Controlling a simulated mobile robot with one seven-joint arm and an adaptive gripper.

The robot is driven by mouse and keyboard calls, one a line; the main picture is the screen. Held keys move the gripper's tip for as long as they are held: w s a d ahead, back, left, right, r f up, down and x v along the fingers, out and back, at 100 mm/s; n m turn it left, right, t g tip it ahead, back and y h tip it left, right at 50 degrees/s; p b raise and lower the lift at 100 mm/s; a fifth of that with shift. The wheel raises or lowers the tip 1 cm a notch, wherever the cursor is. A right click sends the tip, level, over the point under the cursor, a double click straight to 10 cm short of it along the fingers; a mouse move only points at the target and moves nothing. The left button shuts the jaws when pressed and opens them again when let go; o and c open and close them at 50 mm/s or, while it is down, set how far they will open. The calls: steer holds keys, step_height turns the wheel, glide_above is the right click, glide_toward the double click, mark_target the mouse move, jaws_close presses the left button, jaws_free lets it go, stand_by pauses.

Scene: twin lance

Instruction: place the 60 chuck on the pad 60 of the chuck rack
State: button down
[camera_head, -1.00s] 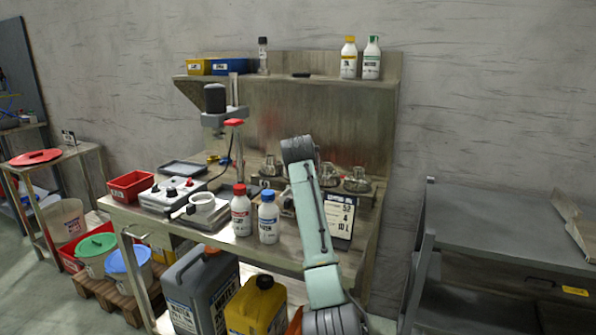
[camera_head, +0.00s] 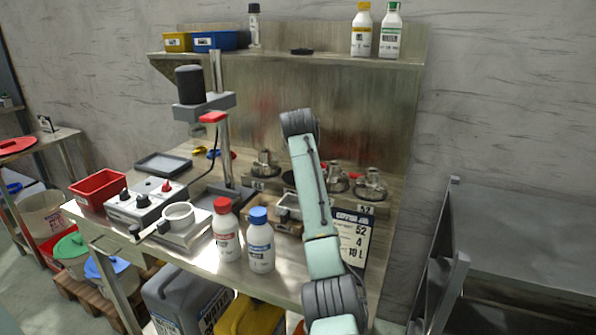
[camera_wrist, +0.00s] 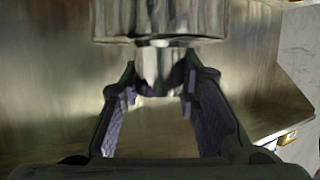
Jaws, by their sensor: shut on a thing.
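In the wrist view a shiny metal chuck (camera_wrist: 158,22) has a wide round body at the top and a narrower stem below it. My gripper (camera_wrist: 160,84) is shut on that stem, with one dark finger on each side. Its size mark does not show. In the head view my arm hides the gripper and the held chuck. Metal chucks stand in a row at the back of the bench: one left of my arm (camera_head: 263,166) and two to its right, a nearer one (camera_head: 336,178) and one at the far right (camera_head: 370,186). The pad labelled 60 cannot be made out.
Red-capped (camera_head: 226,232) and blue-capped (camera_head: 260,242) bottles stand at the bench front. A drill-like stand (camera_head: 205,103) rises at the left. A shelf (camera_head: 300,60) with bottles runs above the back. Grey shelving is at right.

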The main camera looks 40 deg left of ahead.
steer(key=shift+f+p, duration=1.4)
steer(key=shift+f, duration=3.25)
steer(key=shift+f, duration=0.1)
steer(key=c, duration=1.7)
jaws_free()
steer(key=shift+f, duration=0.2)
steer(key=o, duration=0.5)
steer(key=shift+r, duration=0.15)
steer(key=shift+s+d, duration=0.1)
